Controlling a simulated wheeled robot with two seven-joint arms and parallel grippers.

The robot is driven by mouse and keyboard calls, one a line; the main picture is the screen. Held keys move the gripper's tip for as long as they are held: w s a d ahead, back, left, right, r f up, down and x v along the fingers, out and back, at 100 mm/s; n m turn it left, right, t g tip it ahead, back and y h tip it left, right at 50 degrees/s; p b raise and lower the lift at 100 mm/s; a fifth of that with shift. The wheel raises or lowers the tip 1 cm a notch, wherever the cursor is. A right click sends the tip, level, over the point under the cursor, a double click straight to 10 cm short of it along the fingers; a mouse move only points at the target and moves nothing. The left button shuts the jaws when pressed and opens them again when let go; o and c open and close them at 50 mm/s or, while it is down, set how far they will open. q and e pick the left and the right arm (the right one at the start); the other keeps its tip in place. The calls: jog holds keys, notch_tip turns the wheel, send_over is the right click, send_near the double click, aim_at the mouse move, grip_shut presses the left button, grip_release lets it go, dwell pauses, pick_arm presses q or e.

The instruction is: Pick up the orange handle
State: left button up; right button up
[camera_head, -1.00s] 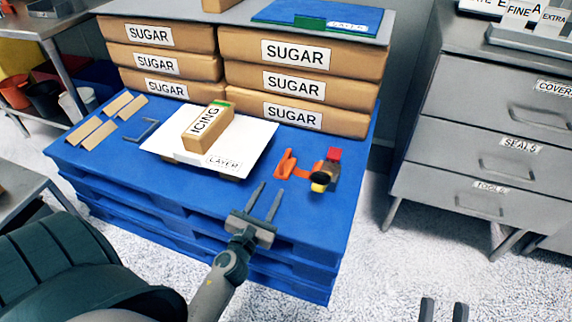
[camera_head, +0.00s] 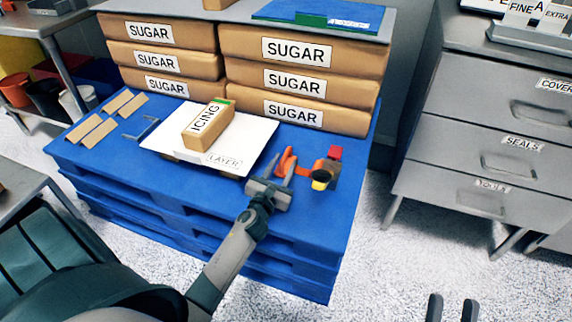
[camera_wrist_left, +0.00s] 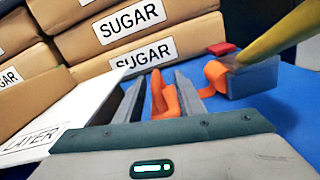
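The orange handle (camera_head: 288,159) stands up on the blue pallet, to the right of the white layer sheet. It is joined to an orange piece beside a small dark device (camera_head: 324,175) with a yellow part and a red block. My left gripper (camera_head: 280,164) is open, with its fingers at the handle. In the left wrist view the orange handle (camera_wrist_left: 163,98) shows between the two fingers, with gaps on both sides. I cannot tell how deep between them it is. My right gripper (camera_head: 452,307) is open and empty at the bottom right.
The white layer sheet (camera_head: 258,140) carries an ICING box (camera_head: 208,124) just left of my left gripper. SUGAR bags (camera_head: 305,85) are stacked behind. Several tan strips (camera_head: 98,133) and a grey bracket (camera_head: 140,128) lie left. The pallet's front right (camera_head: 315,215) is clear.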

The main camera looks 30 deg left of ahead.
aim_at(290, 148)
pick_arm(q)
jog(key=shift+w, duration=0.15)
pick_arm(e)
jog(key=shift+w+d+r, duration=0.1)
jog(key=shift+r, duration=0.25)
jog(key=shift+f, duration=0.15)
